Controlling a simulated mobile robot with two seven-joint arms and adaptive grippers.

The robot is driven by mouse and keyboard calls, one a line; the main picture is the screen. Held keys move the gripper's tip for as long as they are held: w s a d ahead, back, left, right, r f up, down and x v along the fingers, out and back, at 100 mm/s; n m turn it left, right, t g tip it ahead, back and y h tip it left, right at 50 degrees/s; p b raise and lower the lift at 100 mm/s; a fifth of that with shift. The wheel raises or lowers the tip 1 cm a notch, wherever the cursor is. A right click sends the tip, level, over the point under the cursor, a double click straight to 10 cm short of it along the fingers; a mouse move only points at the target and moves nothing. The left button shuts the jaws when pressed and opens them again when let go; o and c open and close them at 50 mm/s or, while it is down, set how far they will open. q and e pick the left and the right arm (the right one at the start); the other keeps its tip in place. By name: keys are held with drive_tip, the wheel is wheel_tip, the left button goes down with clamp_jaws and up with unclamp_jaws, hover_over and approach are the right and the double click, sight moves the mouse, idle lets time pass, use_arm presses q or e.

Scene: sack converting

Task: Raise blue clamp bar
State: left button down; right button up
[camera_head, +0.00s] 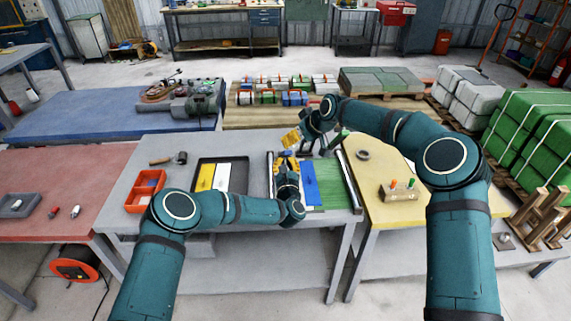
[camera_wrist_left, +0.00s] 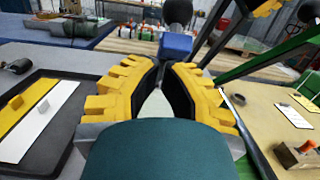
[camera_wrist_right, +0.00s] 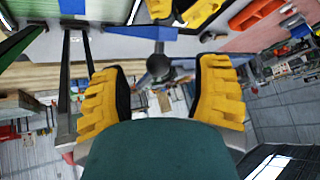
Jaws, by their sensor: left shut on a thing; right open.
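The blue clamp bar (camera_head: 310,184) shows as a long blue strip over the fixture's green sheet (camera_head: 331,190); it also shows at the top of the right wrist view (camera_wrist_right: 145,31). My left gripper (camera_head: 287,163) is beside the bar's left edge. My right gripper (camera_head: 300,136) is open and empty beyond the fixture's far end. In the right wrist view a dark knob on a stem (camera_wrist_right: 158,66) shows between its fingers (camera_wrist_right: 160,90).
A black tray (camera_head: 203,209) with a yellow and a white plate lies left of the fixture. An orange bin (camera_head: 146,190) and a hammer (camera_head: 162,160) are further left. The yellow table (camera_head: 385,165) at right carries a ring (camera_head: 363,154) and a wooden block (camera_head: 398,192).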

sight(285, 153)
drive_tip(key=v, duration=0.6)
drive_tip(key=s+d+f+m+g+h, duration=0.1)
drive_tip(key=s+d+f+m+g, duration=0.2)
drive_tip(key=s+f, duration=1.45)
use_arm(q)
drive_tip(key=w+r+b, duration=0.2)
drive_tip(key=b, duration=0.1)
drive_tip(key=shift+w+r, duration=0.1)
drive_tip(key=shift+r, duration=0.2)
drive_tip(key=w+r, duration=0.1)
drive_tip(key=w+r+g, duration=0.1)
drive_tip(key=shift+r, duration=0.35)
use_arm(e)
drive_tip(key=s+a+f+m, duration=0.2)
drive_tip(key=s+f, duration=0.4)
drive_tip(key=s, duration=0.4)
drive_tip(key=s+a+f+m, duration=0.1)
drive_tip(key=s+f+m, duration=0.2)
drive_tip(key=s+f, duration=0.4)
drive_tip(key=s, duration=0.4)
drive_tip(key=shift+a+h, duration=0.4)
use_arm(q)
drive_tip(key=shift+s, duration=0.1)
